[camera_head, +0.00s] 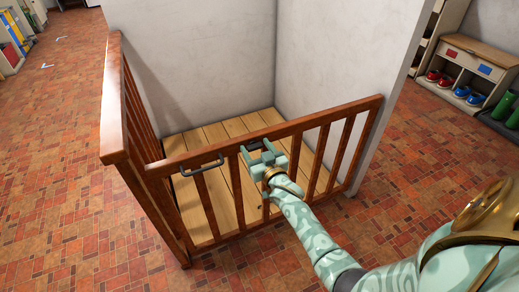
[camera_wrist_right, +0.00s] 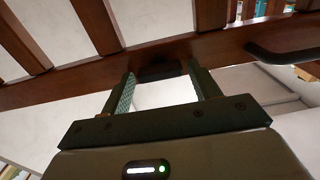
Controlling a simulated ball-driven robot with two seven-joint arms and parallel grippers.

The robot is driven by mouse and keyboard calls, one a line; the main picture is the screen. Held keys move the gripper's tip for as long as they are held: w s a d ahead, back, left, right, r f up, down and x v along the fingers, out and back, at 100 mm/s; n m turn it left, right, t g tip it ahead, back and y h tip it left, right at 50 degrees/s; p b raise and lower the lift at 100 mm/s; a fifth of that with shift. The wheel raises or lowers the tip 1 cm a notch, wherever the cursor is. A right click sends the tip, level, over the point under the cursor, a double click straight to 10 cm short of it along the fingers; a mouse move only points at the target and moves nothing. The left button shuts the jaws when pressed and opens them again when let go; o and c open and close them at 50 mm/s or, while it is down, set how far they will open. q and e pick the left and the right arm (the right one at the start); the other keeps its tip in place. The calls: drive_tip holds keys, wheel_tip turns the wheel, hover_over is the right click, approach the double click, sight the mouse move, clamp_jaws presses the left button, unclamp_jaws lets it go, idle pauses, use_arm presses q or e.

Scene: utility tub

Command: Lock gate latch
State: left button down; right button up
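The brown wooden gate (camera_head: 318,122) runs across a small corner with a plank floor. A dark latch block (camera_head: 255,146) sits on its top rail, partly hidden by my right gripper (camera_head: 257,153). In the right wrist view, the latch (camera_wrist_right: 160,70) is a small dark piece on the underside of the rail as pictured. My right gripper (camera_wrist_right: 161,78) is open there, its two fingers apart on either side of the latch; contact is not clear. A dark bar handle (camera_head: 203,166) is on the rail to the left. My left gripper is not in view.
A wooden side railing (camera_head: 112,95) meets the gate at the left corner. White walls (camera_head: 190,55) close the back and right. A shoe bench (camera_head: 468,70) with colored shoes stands at the upper right. The brick floor (camera_head: 65,190) at left is clear.

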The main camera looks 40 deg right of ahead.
drive_tip(key=c, duration=0.7)
